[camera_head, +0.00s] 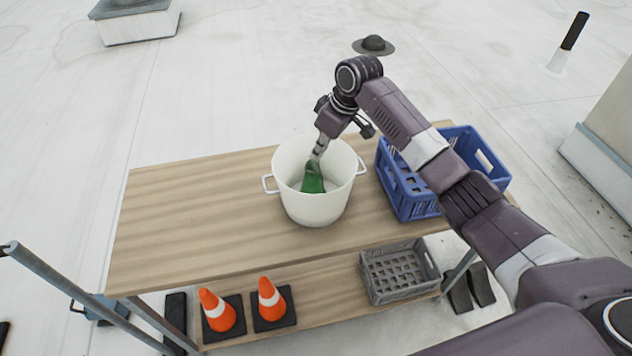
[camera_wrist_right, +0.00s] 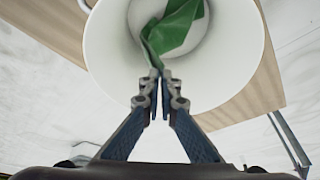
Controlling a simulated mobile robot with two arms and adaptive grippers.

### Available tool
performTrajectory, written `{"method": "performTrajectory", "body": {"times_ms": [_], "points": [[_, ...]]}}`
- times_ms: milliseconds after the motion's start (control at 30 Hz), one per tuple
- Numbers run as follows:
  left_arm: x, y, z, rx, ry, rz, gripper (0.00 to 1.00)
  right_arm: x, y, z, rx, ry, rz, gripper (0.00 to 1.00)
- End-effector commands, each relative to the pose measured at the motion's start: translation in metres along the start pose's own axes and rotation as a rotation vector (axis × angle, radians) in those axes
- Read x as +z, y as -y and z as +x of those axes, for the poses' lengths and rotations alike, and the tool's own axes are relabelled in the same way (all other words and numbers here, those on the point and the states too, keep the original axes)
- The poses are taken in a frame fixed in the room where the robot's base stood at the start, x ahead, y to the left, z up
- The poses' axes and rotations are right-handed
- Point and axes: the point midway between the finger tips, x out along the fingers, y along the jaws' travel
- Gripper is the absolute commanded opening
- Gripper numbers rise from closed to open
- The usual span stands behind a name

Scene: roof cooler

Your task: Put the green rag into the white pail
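The white pail (camera_head: 318,208) with two side handles stands upright on the wooden table top. It also fills the upper middle of the right wrist view (camera_wrist_right: 240,62). The green rag (camera_head: 312,180) hangs inside the pail, below the rim; its lower part reaches toward the pail's floor, and I cannot tell whether it touches. My right gripper (camera_head: 318,154) points down into the pail's mouth. In the right wrist view its fingertips (camera_wrist_right: 160,78) are close together on the upper end of the rag (camera_wrist_right: 176,28). My left gripper is not in view.
A blue crate (camera_head: 404,190) stands on the table right of the pail, under my right arm. The table's left half (camera_head: 180,220) is clear. On the lower shelf are two orange cones (camera_head: 217,311) (camera_head: 270,299) and a grey crate (camera_head: 400,292).

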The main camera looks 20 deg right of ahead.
Motion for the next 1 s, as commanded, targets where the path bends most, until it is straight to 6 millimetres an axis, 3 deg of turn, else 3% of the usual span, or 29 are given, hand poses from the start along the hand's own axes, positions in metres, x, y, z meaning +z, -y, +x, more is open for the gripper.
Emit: {"method": "performTrajectory", "body": {"times_ms": [800,1000], "points": [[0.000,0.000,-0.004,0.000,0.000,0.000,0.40,0.003,0.015,0.014,-0.001,-0.001,0.000,0.00],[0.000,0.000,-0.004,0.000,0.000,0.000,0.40,0.003,0.015,0.014,0.000,-0.001,0.000,0.22]]}}
